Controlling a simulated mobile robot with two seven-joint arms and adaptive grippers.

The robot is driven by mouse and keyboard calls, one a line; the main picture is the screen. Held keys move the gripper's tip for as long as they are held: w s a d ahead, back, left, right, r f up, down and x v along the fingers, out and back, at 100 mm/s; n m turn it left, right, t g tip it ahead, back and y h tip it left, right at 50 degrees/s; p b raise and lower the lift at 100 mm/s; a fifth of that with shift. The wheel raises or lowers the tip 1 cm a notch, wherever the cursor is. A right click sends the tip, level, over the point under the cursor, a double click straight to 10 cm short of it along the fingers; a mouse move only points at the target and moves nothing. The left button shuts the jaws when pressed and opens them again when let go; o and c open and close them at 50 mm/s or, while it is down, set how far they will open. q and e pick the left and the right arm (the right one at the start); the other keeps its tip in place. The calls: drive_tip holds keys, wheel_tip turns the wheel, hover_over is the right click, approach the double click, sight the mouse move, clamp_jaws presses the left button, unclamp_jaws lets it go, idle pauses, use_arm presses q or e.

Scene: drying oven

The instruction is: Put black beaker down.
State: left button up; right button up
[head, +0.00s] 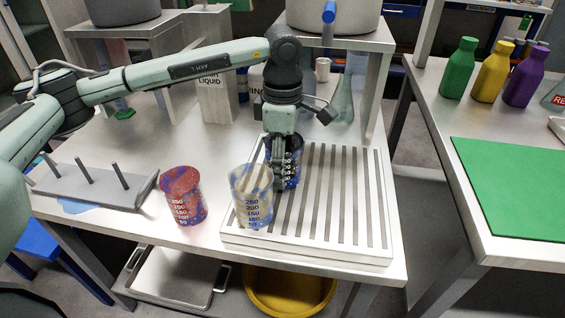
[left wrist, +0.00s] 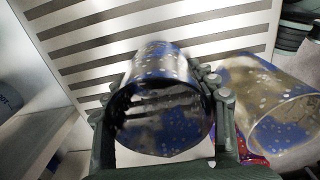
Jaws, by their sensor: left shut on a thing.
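The black beaker (head: 293,164) is a dark, blue-speckled cup with white graduation marks. It is upright over the left part of the slatted drying rack (head: 345,200), and I cannot tell whether its base touches the slats. My left gripper (head: 279,175) is shut on it, and its fingers hide part of it. The left wrist view shows the beaker (left wrist: 160,75) between the two fingers of the gripper (left wrist: 162,110). A clear beaker with blue and tan speckles (head: 252,200) stands just in front, on the rack's left edge; it also shows in the wrist view (left wrist: 270,110).
A red speckled beaker (head: 183,197) stands on the table left of the rack. A peg stand (head: 95,185) is at the far left. A flask (head: 343,100) and a white container (head: 215,98) stand behind. The rack's right side is clear.

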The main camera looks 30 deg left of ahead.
use_arm(q)
drive_tip(key=shift+f, duration=0.15)
drive_tip(key=o, duration=1)
